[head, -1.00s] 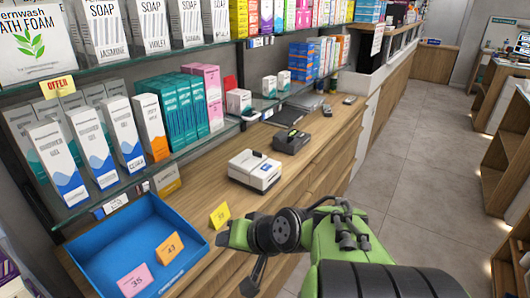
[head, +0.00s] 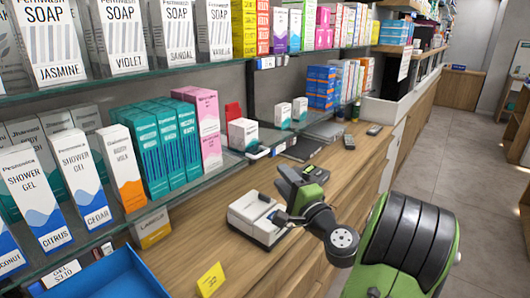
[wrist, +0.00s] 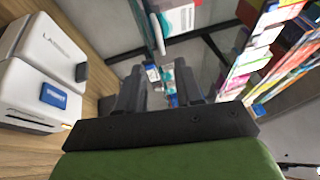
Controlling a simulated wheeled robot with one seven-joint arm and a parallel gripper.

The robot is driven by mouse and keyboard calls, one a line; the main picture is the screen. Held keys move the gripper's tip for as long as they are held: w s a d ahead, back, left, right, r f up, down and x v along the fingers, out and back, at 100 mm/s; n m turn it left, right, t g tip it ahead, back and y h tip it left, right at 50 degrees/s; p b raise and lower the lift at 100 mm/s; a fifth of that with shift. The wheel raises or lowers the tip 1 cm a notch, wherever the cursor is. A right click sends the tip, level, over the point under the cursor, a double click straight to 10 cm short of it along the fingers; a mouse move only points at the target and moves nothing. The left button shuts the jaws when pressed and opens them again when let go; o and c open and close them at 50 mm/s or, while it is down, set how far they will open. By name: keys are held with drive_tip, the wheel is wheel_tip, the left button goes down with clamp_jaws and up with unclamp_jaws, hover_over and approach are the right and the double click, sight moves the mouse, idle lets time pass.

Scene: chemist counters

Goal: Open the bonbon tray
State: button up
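I cannot tell for sure which thing is the bonbon tray. A blue open-topped tray (head: 105,275) shows at the lower left of the head view, cut off by the picture edge. A white label printer (head: 257,215) stands on the wooden counter; it also shows at the left of the wrist view (wrist: 38,75), with a blue button on it. My gripper (wrist: 160,88) has its two dark fingers apart, with nothing held between them. In the head view my gripper (head: 288,190) is beside and above the printer's right end, partly hiding it.
Glass shelves with shower gel boxes (head: 85,185) and soap boxes (head: 125,40) rise along the left. A yellow price card (head: 211,279) stands on the counter (head: 240,270). Small dark devices (head: 325,131) lie farther back. The floor (head: 450,150) at the right is clear.

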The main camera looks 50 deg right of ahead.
drive_tip(key=p+x, duration=0.2)
drive_tip(key=x, duration=0.8)
drive_tip(key=shift+a, duration=0.1)
drive_tip(key=shift+c, duration=0.2)
clamp_jaws()
idle(0.7)
